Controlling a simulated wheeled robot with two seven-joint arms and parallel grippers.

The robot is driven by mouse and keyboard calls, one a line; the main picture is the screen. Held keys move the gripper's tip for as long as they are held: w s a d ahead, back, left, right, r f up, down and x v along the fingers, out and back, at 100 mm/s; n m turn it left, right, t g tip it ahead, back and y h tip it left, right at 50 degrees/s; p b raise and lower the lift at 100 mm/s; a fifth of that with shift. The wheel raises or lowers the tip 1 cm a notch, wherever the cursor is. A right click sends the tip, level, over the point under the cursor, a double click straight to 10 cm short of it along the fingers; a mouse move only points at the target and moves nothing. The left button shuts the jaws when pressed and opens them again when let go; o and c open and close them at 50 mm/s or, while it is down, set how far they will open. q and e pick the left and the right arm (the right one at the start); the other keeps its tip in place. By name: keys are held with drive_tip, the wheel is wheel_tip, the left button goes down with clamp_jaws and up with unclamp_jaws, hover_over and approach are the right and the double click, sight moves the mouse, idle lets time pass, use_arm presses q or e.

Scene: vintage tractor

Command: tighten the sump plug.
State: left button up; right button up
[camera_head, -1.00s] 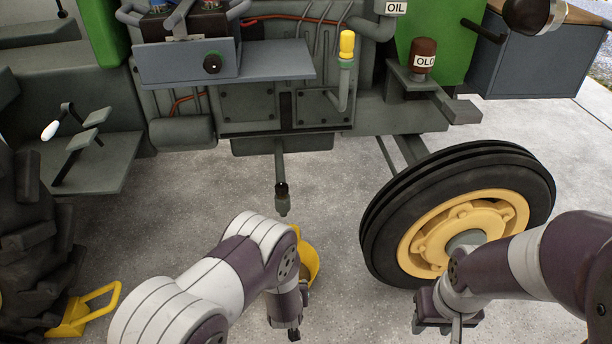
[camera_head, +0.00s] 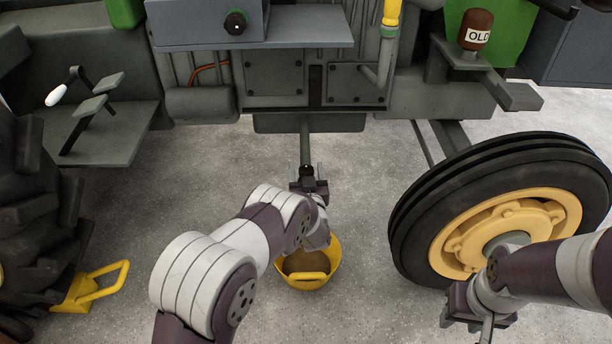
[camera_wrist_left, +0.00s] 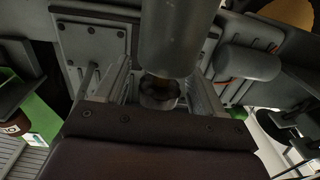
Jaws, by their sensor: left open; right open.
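The sump plug (camera_head: 307,170) is the small dark end piece at the foot of the pipe (camera_head: 305,138) hanging under the tractor. My left gripper (camera_head: 308,178) is open at the foot of this pipe, with a finger on either side. In the left wrist view a grey cylinder (camera_wrist_left: 178,40) and a dark ring-shaped piece (camera_wrist_left: 160,94) lie between the open fingers. I cannot tell whether the fingers touch the plug. My right gripper (camera_head: 466,313) is open and empty near the front wheel.
A yellow bucket (camera_head: 335,266) with brown contents stands on the floor below the pipe, partly behind my left arm. The front wheel (camera_head: 425,215) is to the right. A large rear tyre (camera_head: 35,215) and a yellow wheel chock (camera_head: 95,288) are at the left.

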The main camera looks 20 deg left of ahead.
use_arm(q)
drive_tip(key=shift+w+a, duration=0.2)
drive_tip(key=shift+w, duration=0.45)
drive_tip(key=c, duration=1)
drive_tip(key=shift+m+h, duration=0.3)
drive_tip(key=shift+h, duration=0.2)
